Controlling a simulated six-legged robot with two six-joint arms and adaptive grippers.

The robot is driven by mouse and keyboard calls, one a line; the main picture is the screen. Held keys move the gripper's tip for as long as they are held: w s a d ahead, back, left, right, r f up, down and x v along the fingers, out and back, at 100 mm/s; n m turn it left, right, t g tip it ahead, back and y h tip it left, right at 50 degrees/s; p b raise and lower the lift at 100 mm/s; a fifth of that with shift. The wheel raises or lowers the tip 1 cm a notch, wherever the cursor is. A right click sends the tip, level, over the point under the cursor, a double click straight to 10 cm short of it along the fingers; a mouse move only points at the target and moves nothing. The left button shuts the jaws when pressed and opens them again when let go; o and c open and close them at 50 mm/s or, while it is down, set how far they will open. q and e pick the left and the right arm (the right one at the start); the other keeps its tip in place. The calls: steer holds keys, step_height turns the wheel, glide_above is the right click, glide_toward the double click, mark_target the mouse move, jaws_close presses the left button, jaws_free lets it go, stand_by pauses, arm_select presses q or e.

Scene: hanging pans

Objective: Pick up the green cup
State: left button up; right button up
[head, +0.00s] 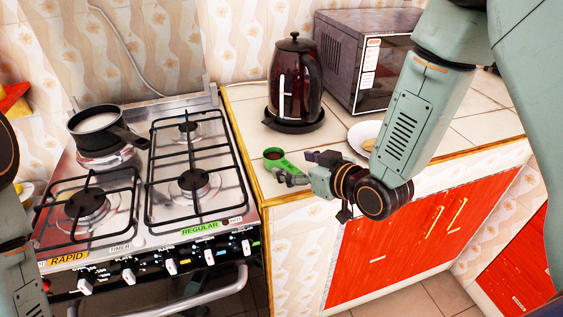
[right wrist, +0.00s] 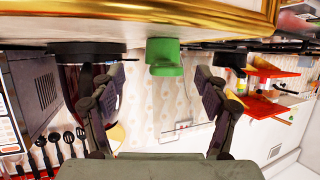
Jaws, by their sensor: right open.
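The green cup (head: 283,165) stands on the tiled counter near its front left corner, beside the stove. In the head view its round opening looks dark inside. My right gripper (head: 297,170) reaches in from the right, low over the counter's front edge and close to the cup. In the right wrist view, which is upside down, the green cup (right wrist: 165,57) shows between the two spread fingers of my right gripper (right wrist: 159,73), a little beyond their tips. The gripper is open and empty. Only part of my left arm shows at the left edge; its gripper is out of view.
A dark kettle (head: 296,85) stands behind the cup. A microwave (head: 365,62) is at the back right, and a plate (head: 364,135) lies right of the cup. The stove (head: 150,185) at left carries a pan (head: 98,122). Red cabinet doors (head: 385,250) are below the counter.

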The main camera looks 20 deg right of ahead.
mark_target(285, 163)
steer(key=x, duration=0.5)
steer(key=shift+s+a+b, duration=0.2)
steer(key=shift+a+b, duration=0.1)
steer(key=shift+a, duration=0.05)
steer(key=shift+d, duration=0.3)
steer(key=shift+w+a, duration=0.15)
steer(key=shift+a, duration=0.1)
steer(key=c, duration=0.4)
steer(key=shift+d, duration=0.2)
steer(key=c, duration=0.4)
steer(key=shift+a, duration=0.15)
steer(key=c, duration=0.6)
jaws_close()
